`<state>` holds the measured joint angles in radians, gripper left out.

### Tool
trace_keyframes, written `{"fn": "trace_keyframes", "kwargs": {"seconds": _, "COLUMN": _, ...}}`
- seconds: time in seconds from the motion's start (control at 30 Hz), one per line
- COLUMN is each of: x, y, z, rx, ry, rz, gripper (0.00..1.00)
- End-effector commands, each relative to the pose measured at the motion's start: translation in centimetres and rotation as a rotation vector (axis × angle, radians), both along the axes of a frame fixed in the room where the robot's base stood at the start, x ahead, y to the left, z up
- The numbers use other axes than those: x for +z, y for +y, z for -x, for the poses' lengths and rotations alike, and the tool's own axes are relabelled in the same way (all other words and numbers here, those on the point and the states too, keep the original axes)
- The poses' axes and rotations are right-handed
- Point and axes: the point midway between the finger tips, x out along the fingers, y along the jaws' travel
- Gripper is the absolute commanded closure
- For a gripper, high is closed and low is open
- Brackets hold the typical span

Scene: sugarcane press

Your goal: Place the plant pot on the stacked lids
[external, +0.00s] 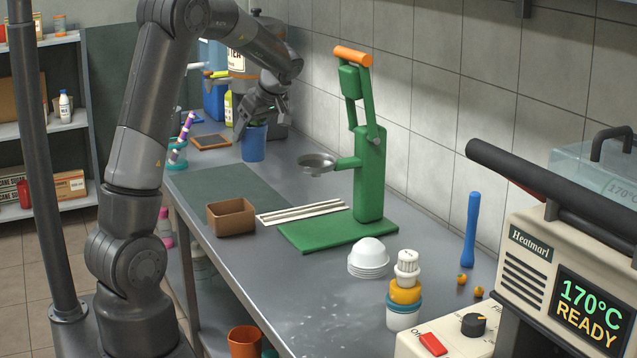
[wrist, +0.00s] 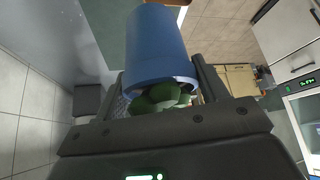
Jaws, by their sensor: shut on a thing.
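The plant pot (external: 253,145) is a blue cylinder at the far end of the counter; it looks upright. My gripper (external: 258,112) is above it, pointing down, with its fingers at the pot's top. In the wrist view, the blue pot (wrist: 158,45) fills the space ahead of my gripper (wrist: 160,92), with a green plant (wrist: 158,97) at its rim between the fingers. The gripper is shut on it. I cannot tell whether the pot touches the counter. The stacked lids (external: 369,258) are a white domed stack on the near counter, right of the green press base.
A green press (external: 370,175) with a side cup (external: 317,163) stands mid-counter. A stack of jars (external: 404,295) stands close to the lids.

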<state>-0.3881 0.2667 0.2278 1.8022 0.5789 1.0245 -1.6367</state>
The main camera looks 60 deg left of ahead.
Motion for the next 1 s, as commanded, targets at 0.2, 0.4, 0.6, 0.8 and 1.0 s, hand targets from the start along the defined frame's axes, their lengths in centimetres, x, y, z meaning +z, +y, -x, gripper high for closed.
{"fn": "trace_keyframes", "kwargs": {"seconds": 0.2, "x": 0.2, "y": -5.9, "z": 0.9, "rx": -0.043, "ry": -0.003, "rz": -0.004, "gripper": 0.66}}
{"fn": "trace_keyframes", "kwargs": {"seconds": 0.4, "x": -0.1, "y": -12.5, "z": -2.3, "rx": -0.389, "ry": -0.008, "rz": 0.003, "gripper": 0.66}}
{"fn": "trace_keyframes", "kwargs": {"seconds": 0.6, "x": -0.5, "y": -20.2, "z": -6.1, "rx": -0.838, "ry": -0.006, "rz": 0.018, "gripper": 0.66}}
{"fn": "trace_keyframes", "kwargs": {"seconds": 0.8, "x": -0.7, "y": -27.2, "z": -8.4, "rx": -1.219, "ry": -0.004, "rz": 0.029, "gripper": 0.66}}
{"fn": "trace_keyframes", "kwargs": {"seconds": 1.0, "x": -0.7, "y": -33.2, "z": -9.5, "rx": -1.528, "ry": -0.003, "rz": 0.029, "gripper": 0.66}}
